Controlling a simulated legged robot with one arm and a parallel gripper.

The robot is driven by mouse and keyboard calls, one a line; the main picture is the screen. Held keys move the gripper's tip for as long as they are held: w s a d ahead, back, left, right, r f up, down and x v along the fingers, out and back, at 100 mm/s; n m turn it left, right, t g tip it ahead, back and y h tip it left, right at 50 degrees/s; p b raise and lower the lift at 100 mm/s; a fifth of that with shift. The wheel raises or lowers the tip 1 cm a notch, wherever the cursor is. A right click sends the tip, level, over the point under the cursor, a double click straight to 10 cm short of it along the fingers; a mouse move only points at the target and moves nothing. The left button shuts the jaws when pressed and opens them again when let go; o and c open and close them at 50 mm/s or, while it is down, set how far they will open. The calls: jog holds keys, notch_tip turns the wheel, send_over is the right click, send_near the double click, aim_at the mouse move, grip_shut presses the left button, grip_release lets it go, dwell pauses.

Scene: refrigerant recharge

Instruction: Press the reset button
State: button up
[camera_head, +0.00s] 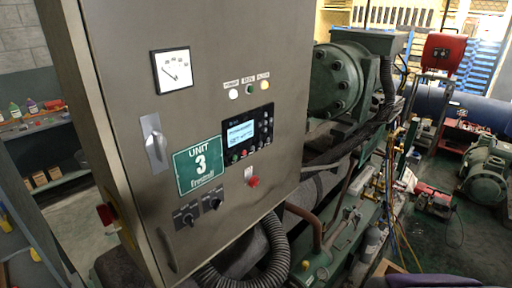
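A grey control cabinet (120,60) fills the left and middle of the view. A red round button (253,182) sits low on its front, right of the green "UNIT 3" sign (198,165), with a small label just above it. Above it is a black controller (249,134) with a lit blue display and several small coloured buttons along its bottom and right edges. I cannot read which button is marked reset. My gripper is not in view.
Three small lamps (249,89), a dial gauge (171,71), a handle (154,142) and two black switches (199,209) are on the cabinet. A ribbed hose (273,250) runs below it. Green machinery and pipes stand close on its right; open floor (445,245) lies beyond.

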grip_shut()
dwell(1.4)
